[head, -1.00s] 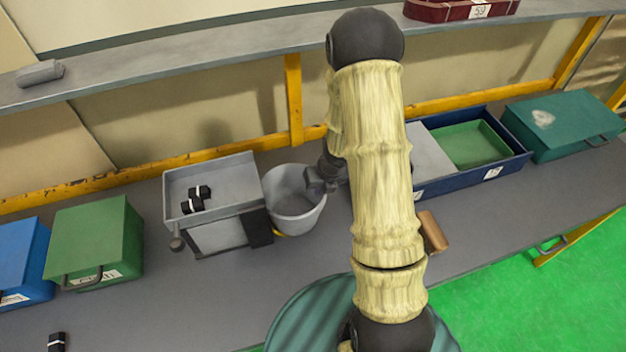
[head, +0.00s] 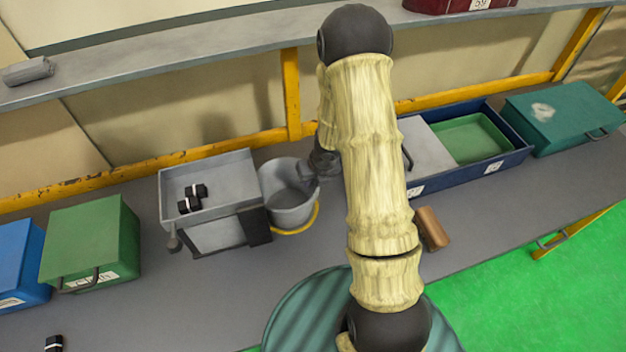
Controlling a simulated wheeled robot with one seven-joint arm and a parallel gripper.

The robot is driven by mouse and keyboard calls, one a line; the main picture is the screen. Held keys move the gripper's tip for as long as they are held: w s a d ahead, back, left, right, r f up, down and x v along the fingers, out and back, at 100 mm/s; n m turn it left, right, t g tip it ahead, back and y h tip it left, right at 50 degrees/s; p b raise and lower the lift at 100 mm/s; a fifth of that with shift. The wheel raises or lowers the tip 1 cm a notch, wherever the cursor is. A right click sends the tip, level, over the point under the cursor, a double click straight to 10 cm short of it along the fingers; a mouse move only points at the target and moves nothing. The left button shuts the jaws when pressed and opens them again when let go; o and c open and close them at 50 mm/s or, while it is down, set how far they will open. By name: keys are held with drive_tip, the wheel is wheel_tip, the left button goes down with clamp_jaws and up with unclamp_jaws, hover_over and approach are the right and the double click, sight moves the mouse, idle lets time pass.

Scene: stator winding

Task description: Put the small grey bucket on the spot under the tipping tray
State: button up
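The small grey bucket (head: 287,207) stands upright just right of the tipping tray (head: 228,183), close beside its side. A yellow ring (head: 311,219) marks a spot on the bench. It shows around the bucket's front and right lower edge, so the bucket looks off-centre towards the back left. I cannot tell whether its base touches the bench. My gripper (head: 306,174) is at the bucket's right rim. Its fingers are small and dark, and my arm hides part of it, so their grip on the rim is unclear. The tray holds small black pieces (head: 190,203).
Green (head: 90,240) and blue (head: 20,262) boxes stand at left. A blue bin (head: 505,172), a teal box (head: 565,120) and a brown block (head: 431,229) are at right. A shelf (head: 200,60) runs above the back. The front bench left of my base is mostly clear.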

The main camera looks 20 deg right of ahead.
drive_tip(key=shift+o, duration=0.3)
drive_tip(key=p+v, duration=0.7)
drive_tip(key=v, duration=0.5)
drive_tip(key=shift+d, duration=0.1)
drive_tip(key=s+r+m+h, duration=0.35)
drive_tip(key=r+m, duration=0.65)
drive_tip(key=m, duration=0.7)
drive_tip(key=s+a+r+m+y, duration=0.1)
drive_tip(key=s+a+r+m, duration=0.1)
drive_tip(key=m, duration=0.7)
drive_tip(key=s+a+r+m+y, duration=0.1)
drive_tip(key=s+a+r+m, duration=0.2)
drive_tip(key=s+m, duration=0.4)
drive_tip(key=m, duration=0.2)
drive_tip(key=shift+r+m, duration=0.4)
